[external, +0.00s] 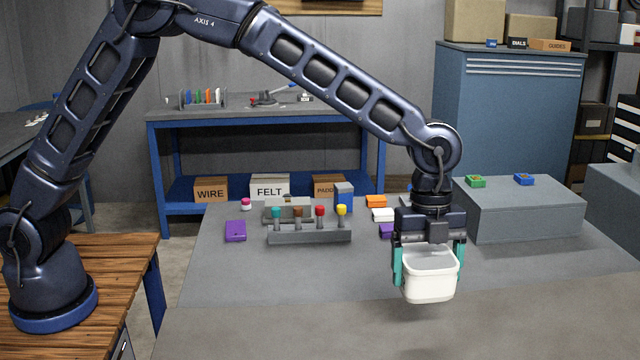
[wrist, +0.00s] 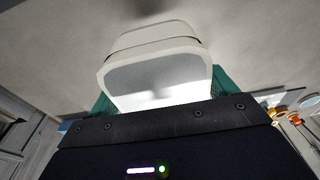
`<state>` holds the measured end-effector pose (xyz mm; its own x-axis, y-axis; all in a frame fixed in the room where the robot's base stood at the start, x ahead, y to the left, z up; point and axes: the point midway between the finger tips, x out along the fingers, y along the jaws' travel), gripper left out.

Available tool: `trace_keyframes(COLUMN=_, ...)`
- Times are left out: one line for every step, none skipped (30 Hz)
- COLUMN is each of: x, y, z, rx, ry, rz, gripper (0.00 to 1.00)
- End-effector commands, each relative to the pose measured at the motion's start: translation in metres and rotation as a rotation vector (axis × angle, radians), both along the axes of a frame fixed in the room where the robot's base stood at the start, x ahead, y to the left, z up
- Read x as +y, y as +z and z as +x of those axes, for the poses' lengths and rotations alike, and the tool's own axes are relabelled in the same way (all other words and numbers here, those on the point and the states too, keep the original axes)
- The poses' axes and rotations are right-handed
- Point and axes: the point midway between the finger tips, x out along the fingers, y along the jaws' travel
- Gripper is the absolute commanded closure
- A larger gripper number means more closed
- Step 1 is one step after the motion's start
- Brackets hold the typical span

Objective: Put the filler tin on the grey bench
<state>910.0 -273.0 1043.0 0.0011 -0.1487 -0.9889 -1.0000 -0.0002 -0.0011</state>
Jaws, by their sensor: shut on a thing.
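A white, open-topped, rounded-square tin (external: 429,288) with a grey inside is held between the teal fingers of my gripper (external: 430,266), at the right of the external view. My gripper is shut on it, with one finger on each side. The tin looks upright and above the front part of a wide grey bench top (external: 260,280); a faint shadow lies below it. In the wrist view the tin (wrist: 155,40) fills the upper middle, between the fingers (wrist: 160,95).
A rack of coloured-topped pegs (external: 310,235), a purple block (external: 236,231) and several small items stand farther back on the bench. A grey box (external: 520,215) stands at back right. The front and left-front surface is clear. A blue-framed workbench (external: 270,112) stands behind.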

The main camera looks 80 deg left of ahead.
Motion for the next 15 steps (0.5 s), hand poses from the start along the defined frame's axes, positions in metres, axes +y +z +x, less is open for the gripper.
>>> trace_keyframes(x=0.000, y=-0.011, z=0.000, rx=0.001, ry=-0.001, rz=0.000, gripper=0.55)
trace_keyframes(x=0.000, y=-0.017, z=0.000, rx=0.001, ry=-0.001, rz=0.000, gripper=0.55)
trace_keyframes(x=0.000, y=-0.024, z=0.000, rx=0.001, ry=-0.001, rz=0.000, gripper=0.55)
trace_keyframes(x=0.000, y=-0.030, z=0.000, rx=0.000, ry=-0.001, rz=0.000, gripper=0.55)
trace_keyframes(x=0.000, y=-0.034, z=0.000, rx=0.001, ry=0.000, rz=0.000, gripper=0.55)
trace_keyframes(x=0.000, y=-0.040, z=0.000, rx=0.001, ry=0.000, rz=0.001, gripper=0.55)
trace_keyframes(x=0.001, y=-0.043, z=0.000, rx=0.000, ry=0.001, rz=0.001, gripper=0.55)
trace_keyframes(x=0.000, y=-0.046, z=0.000, rx=-0.001, ry=0.001, rz=0.000, gripper=0.55)
trace_keyframes(x=0.000, y=-0.049, z=0.001, rx=-0.002, ry=0.001, rz=0.000, gripper=0.55)
trace_keyframes(x=0.000, y=-0.050, z=0.001, rx=-0.002, ry=0.001, rz=0.000, gripper=0.55)
trace_keyframes(x=0.000, y=-0.051, z=0.001, rx=-0.002, ry=0.001, rz=0.000, gripper=0.55)
trace_keyframes(x=0.000, y=-0.053, z=0.001, rx=-0.002, ry=0.000, rz=-0.001, gripper=0.55)
trace_keyframes(x=0.000, y=-0.054, z=0.001, rx=-0.002, ry=0.000, rz=-0.001, gripper=0.55)
trace_keyframes(x=0.000, y=-0.055, z=0.000, rx=-0.001, ry=0.001, rz=-0.001, gripper=0.55)
trace_keyframes(x=0.000, y=-0.058, z=0.000, rx=-0.001, ry=0.000, rz=0.000, gripper=0.55)
